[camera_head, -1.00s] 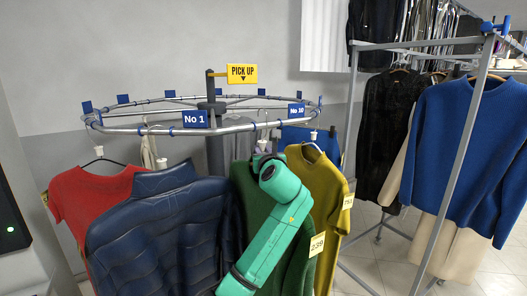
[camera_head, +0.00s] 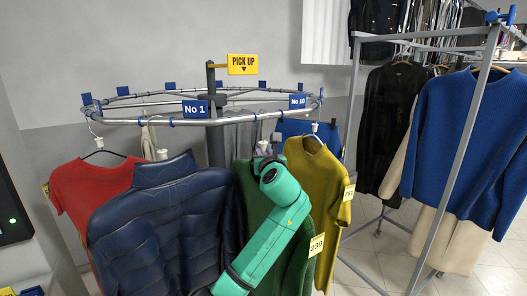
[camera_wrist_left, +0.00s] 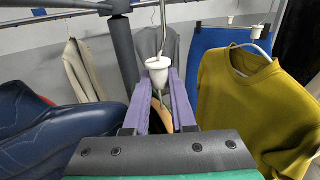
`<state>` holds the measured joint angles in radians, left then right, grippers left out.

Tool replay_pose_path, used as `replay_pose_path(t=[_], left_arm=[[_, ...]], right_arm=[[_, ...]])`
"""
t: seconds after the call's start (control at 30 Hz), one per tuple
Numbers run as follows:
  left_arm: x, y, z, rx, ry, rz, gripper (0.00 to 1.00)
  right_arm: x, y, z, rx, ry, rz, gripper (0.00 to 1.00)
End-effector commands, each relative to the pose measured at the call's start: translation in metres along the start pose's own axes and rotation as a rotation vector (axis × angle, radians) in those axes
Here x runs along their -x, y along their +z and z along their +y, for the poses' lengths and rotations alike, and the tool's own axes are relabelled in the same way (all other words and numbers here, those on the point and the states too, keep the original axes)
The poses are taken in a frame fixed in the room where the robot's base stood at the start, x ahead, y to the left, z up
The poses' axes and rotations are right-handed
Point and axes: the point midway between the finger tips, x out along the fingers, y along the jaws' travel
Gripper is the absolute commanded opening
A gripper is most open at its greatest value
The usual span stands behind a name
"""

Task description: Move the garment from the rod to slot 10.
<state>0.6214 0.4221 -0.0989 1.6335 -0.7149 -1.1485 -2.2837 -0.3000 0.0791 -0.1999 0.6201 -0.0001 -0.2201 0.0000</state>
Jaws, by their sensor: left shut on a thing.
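The green garment (camera_head: 255,203) with tag 239 hangs at the front of the carousel, between the navy jacket and the yellow top. My left gripper (camera_wrist_left: 160,90) is shut on its hanger neck, just around the white knob (camera_wrist_left: 158,68). The hook wire rises above the fingers, and part of a wooden hanger shows below them. I cannot tell whether the hook rests on the rail. In the head view my forearm covers much of the garment. The No 10 sign (camera_head: 297,101) marks slot 10 on the ring rail (camera_head: 243,118), right of the held hanger. My right gripper is not in view.
The navy puffer jacket (camera_head: 150,235) and red shirt (camera_head: 92,185) hang to the left. The yellow top (camera_head: 325,180) hangs close on the right, below No 10. The No 1 sign (camera_head: 195,109) is left of it. A grey rack with a blue sweater (camera_head: 475,140) stands further right.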

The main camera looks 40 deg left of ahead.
Motion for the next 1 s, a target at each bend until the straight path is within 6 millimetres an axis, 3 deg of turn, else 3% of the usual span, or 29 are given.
replay_pose_path(t=[0.77,0.8,0.87,0.9,1.0], left_arm=[[0.0002,-0.0023,0.0002,0.000,0.000,-0.003,0.00],[0.0002,-0.0023,0.0002,0.001,0.000,-0.003,0.28],[0.0001,-0.0024,0.0002,0.001,0.000,-0.003,0.51],[0.0001,-0.0026,0.0002,0.001,0.000,-0.003,0.59],[0.0000,-0.0029,0.0002,0.000,0.000,-0.002,0.59]], right_arm=[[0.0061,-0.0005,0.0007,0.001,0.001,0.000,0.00],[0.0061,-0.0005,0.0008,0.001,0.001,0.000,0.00],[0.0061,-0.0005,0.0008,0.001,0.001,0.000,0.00],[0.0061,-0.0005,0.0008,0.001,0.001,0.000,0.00],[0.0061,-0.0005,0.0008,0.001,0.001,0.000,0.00]])
